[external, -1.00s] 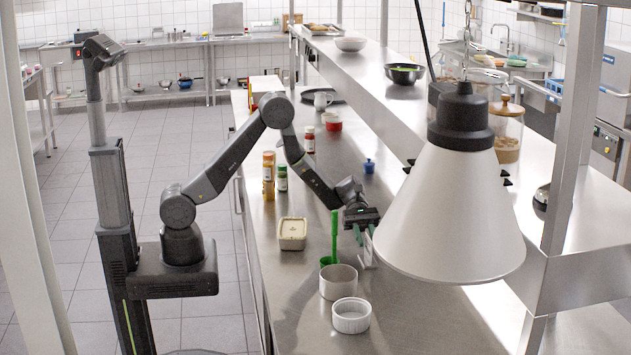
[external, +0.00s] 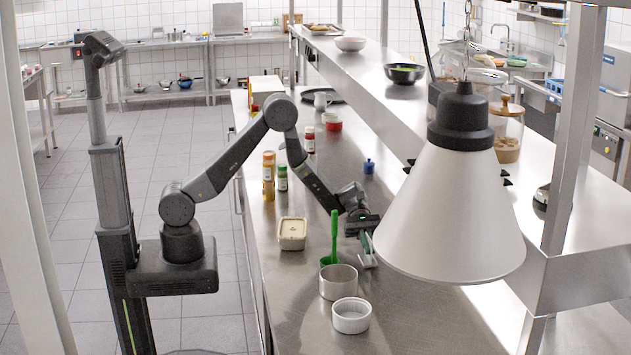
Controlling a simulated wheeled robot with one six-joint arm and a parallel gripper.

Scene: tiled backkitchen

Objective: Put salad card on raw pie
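My gripper (external: 364,238) points down over the steel counter, to the right of the green-handled tool. A small whitish upright piece (external: 367,262), which may be the salad card, stands directly below the fingertips. Its face cannot be read, and I cannot tell whether the fingers are around it or only near it. A cream-topped square dish (external: 292,234), possibly the raw pie, sits on the counter to the left of my gripper. The white lamp shade hides the counter just right of my gripper.
A green-handled tool (external: 334,236) stands upright behind a metal pot (external: 338,283). A white ramekin (external: 351,316) stands in front. Spice jars (external: 268,177) and a small blue pot (external: 368,166) are farther back. A large lamp (external: 450,210) hangs at the right.

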